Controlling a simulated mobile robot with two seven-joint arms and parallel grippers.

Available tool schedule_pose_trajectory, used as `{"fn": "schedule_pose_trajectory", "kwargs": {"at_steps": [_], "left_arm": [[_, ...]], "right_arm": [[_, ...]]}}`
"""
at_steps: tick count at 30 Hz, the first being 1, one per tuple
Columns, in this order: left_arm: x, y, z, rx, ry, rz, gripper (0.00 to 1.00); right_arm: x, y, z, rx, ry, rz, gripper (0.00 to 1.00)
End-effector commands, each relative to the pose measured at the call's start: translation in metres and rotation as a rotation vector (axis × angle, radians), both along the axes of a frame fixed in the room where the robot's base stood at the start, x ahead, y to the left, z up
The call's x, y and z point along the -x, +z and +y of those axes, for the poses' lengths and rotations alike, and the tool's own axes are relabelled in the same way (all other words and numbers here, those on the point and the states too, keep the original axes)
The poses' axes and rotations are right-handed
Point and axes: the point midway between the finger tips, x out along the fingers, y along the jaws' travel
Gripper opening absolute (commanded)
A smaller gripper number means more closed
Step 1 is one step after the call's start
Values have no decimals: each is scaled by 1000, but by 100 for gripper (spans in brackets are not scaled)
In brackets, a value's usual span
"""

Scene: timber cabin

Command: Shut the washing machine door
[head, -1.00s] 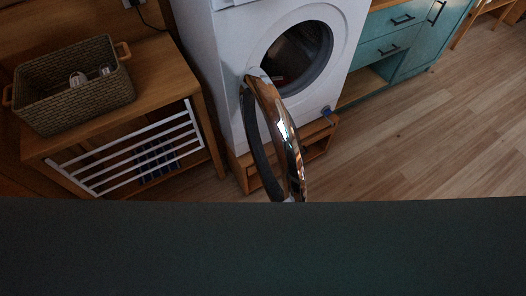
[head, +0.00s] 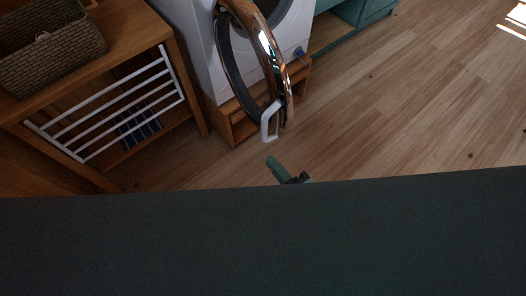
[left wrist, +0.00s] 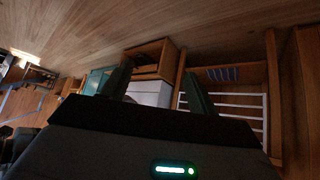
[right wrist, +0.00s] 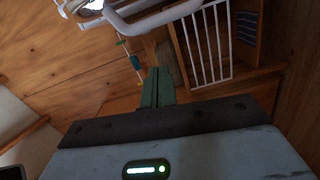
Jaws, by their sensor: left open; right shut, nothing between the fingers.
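The washing machine (head: 195,50) is white and stands at the top of the head view. Its round door (head: 262,55), with a chrome rim, hangs wide open toward me. A white handle (head: 265,125) is on the door's near edge. My right gripper (head: 274,166) is below the handle in the head view, with a visible space between. In the right wrist view its fingers (right wrist: 157,80) are shut and empty, and a white curved bar (right wrist: 150,22), seemingly the handle, crosses ahead. My left gripper (left wrist: 158,85) is open and empty; it is out of the head view.
A wooden bench (head: 150,40) with a white rack (head: 110,105) and a wicker basket (head: 50,45) stands left of the machine. A wooden plinth (head: 230,120) is under the machine. Teal cabinets (head: 345,12) stand at the back right. Floor on the right is clear.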

Motion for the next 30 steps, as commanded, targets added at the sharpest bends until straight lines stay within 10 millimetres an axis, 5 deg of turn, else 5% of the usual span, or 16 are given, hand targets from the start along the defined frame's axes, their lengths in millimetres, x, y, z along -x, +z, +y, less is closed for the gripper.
{"fn": "schedule_pose_trajectory", "kwargs": {"at_steps": [14,30], "left_arm": [[-10,4,-3,8,7,-20,60],[-7,11,-2,5,6,-20,60]], "right_arm": [[-10,8,17,78,49,-88,0],[-87,10,69,75,48,-87,0]]}}
